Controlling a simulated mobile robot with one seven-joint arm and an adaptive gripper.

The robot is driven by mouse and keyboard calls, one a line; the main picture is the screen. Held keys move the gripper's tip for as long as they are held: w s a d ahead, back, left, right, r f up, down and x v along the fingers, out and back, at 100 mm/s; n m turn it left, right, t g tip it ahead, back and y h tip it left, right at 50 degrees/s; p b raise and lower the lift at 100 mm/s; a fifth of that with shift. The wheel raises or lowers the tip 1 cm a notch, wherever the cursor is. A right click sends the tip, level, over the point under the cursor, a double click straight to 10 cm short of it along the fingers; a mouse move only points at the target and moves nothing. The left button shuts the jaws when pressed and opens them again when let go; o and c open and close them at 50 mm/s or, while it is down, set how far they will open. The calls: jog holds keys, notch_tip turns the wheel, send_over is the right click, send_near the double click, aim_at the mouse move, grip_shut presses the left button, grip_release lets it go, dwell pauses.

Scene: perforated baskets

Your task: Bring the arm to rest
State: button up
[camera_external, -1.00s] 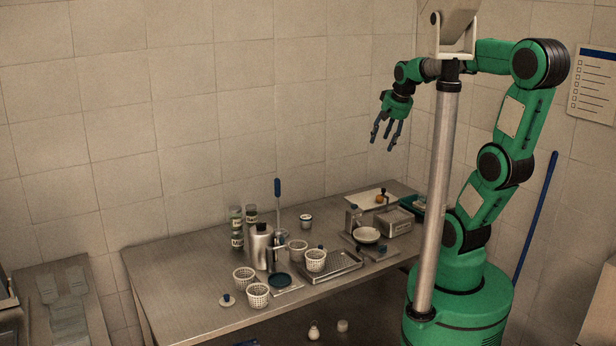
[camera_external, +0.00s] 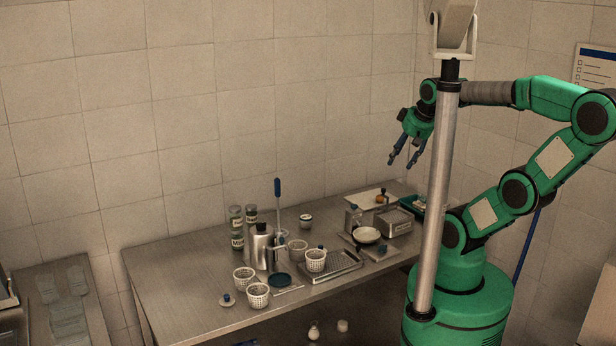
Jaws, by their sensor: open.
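My gripper (camera_external: 404,160) hangs in the air above the right end of the table (camera_external: 185,290), fingers pointing down and a little left. It is open, and nothing shows between its fingers. My arm reaches up from the green base at the right, bends at an elbow near the right edge and runs back left behind the metal column. The column hides part of the wrist.
Several perforated baskets (camera_external: 258,301) stand on the table. Near them are a metal canister (camera_external: 259,246), stacked jars (camera_external: 236,222), an upright blue-handled tool (camera_external: 277,190) and a metal tray (camera_external: 322,272). A white bowl (camera_external: 367,235) and metal box (camera_external: 391,223) stand at right.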

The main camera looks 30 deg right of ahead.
notch_tip(320, 180, down, 4)
jog(key=b, duration=0.4)
jog(key=shift+f, duration=0.2)
dwell(1.2)
